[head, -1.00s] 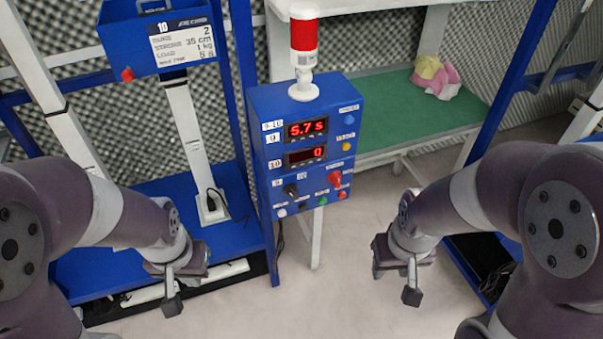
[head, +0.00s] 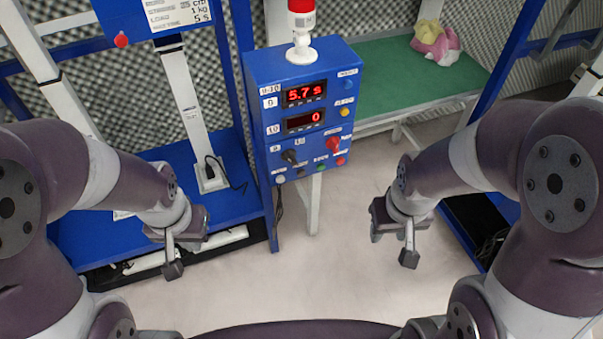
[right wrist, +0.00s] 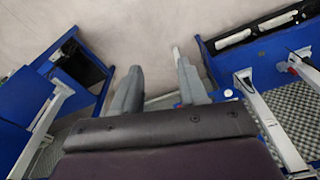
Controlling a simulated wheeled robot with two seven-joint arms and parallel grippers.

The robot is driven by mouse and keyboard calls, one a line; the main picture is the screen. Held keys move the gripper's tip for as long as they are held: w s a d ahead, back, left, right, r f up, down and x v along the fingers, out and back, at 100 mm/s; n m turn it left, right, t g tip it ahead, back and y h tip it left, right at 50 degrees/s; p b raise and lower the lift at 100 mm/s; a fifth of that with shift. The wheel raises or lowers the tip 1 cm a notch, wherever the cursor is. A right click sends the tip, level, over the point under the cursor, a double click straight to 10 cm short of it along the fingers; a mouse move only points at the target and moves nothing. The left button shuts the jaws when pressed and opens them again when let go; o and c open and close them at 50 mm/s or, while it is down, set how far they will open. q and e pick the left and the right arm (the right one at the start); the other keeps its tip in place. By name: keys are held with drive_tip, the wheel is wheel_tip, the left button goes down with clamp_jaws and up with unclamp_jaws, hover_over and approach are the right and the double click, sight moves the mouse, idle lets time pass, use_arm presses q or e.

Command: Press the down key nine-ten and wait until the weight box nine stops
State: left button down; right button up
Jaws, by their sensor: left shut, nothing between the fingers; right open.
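The blue control box (head: 262,72) stands ahead in the middle of the head view. Its upper red display (head: 304,93), labelled 9, reads 5.7 s, and its lower display (head: 303,121), labelled 10, reads 0. Below are a black switch (head: 290,156), a red knob (head: 333,145) and several small buttons; their labels are too small to read surely. A red lamp (head: 301,5) tops the box. My left gripper (head: 172,268) is shut and empty, left of the box. My right gripper (head: 409,257) is open and empty, right of the box; its fingers show in the right wrist view (right wrist: 157,90). Neither touches the box.
A blue frame with a white load sign (head: 178,12) stands at the left. A green-topped table (head: 390,85) with a pink and yellow cloth (head: 437,42) is behind the box. Another blue frame (head: 497,90) stands at the right. The pale floor (head: 310,270) between my grippers is clear.

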clamp_jaws()
idle(1.3)
idle(0.4)
